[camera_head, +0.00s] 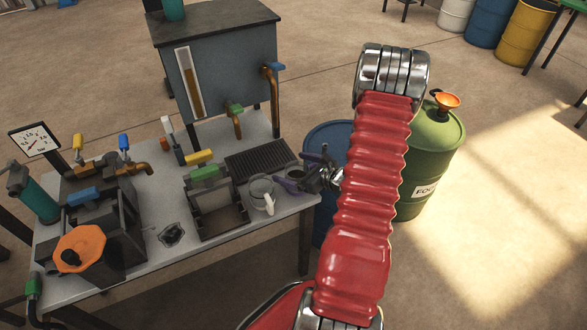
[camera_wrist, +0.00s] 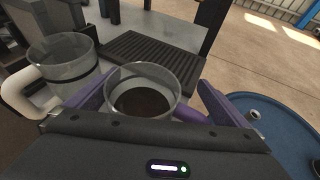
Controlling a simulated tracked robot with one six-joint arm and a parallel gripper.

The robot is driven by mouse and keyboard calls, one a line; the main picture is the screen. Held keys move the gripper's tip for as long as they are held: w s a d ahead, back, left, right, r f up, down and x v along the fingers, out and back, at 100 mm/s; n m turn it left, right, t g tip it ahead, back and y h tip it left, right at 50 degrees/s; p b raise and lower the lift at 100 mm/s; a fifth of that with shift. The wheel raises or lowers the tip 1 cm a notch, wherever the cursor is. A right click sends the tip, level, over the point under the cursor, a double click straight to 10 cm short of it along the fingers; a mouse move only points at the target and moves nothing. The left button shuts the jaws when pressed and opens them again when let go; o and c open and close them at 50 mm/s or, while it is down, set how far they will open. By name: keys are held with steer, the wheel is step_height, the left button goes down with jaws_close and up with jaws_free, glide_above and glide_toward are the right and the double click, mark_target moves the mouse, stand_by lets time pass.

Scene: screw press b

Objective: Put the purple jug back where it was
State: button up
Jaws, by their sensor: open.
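The purple jug (camera_wrist: 145,92) is a clear vessel with dark contents and a purple handle (camera_wrist: 190,114) on its right in the wrist view. In the head view the jug (camera_head: 292,170) is small and partly hidden by my gripper at the table's right end. My gripper (camera_head: 299,171) has purple fingers. They are apart, one on each side of the jug in the wrist view (camera_wrist: 155,98). Its lower part is hidden by the gripper body, so I cannot tell whether the fingers touch it or exactly what is under it.
A white-handled clear jug (camera_head: 262,194) stands close on the left, also in the wrist view (camera_wrist: 65,65). A dark ribbed grate (camera_head: 258,159) lies behind. A blue drum (camera_head: 327,136) and green drum (camera_head: 432,150) with an orange funnel (camera_head: 447,100) stand right of the table.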

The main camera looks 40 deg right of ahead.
steer(key=v, duration=1.2)
stand_by(0.6)
steer(key=w+a+r+n+g+y, duration=0.1)
steer(key=a+r+n+g+y, duration=0.1)
steer(key=a+r+n, duration=0.45)
steer(key=w+a+r+n+g+y, duration=0.1)
steer(key=a+r+n+g+y, duration=0.2)
steer(key=a, duration=0.6)
steer(key=w+a+r+n+g+y, duration=0.1)
steer(key=w+a+r+n+g, duration=0.15)
steer(key=a+n, duration=0.5)
steer(key=s+a+r+n+h, duration=0.3)
steer(key=s+a+r+n, duration=0.2)
steer(key=r+n, duration=0.2)
steer(key=s+a+r+n+h, duration=0.4)
steer(key=s+a+r+n, duration=0.1)
steer(key=n, duration=0.5)
step_height(320, 180, up, 2)
steer(key=shift+s+a+r+n+h, duration=0.1)
steer(key=shift+s+a+n+h, duration=0.2)
steer(key=shift+a, duration=0.4)
steer(key=shift+c, duration=0.6)
